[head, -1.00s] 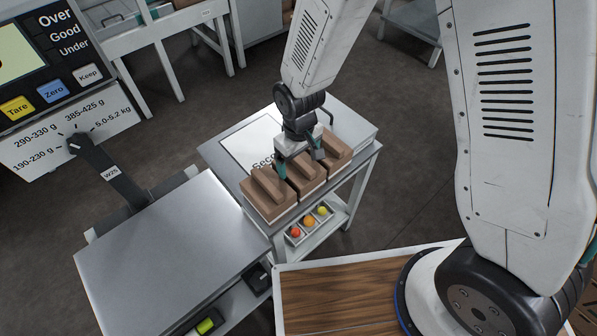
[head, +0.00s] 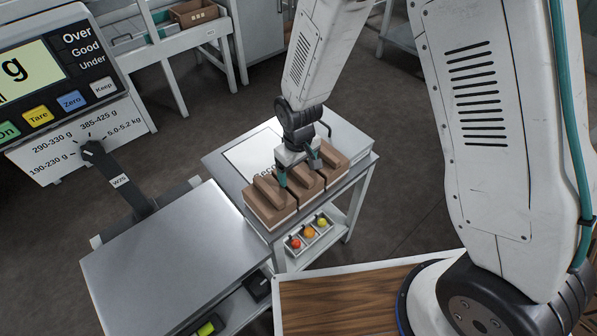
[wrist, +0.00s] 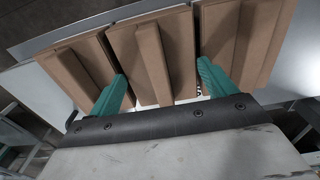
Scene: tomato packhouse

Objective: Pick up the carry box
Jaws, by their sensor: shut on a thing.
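Three brown boxes, each with a raised bar along its top, stand close together in a row on a small grey table (head: 222,165). My gripper (head: 298,173) points down over the row and is shut on the middle box, a carry box (head: 309,184). In the wrist view, the teal fingers of my gripper (wrist: 165,88) straddle this carry box (wrist: 148,62), one in each gap beside its neighbours. The left box (head: 267,207) and right box (head: 338,168) flank it closely. The middle box looks level with them; I cannot tell if it is clear of the table.
A scale with a display (head: 55,75) and a bare steel platform (head: 175,260) stands at the left. A wooden-topped surface (head: 340,300) is in front. Dark floor lies open behind.

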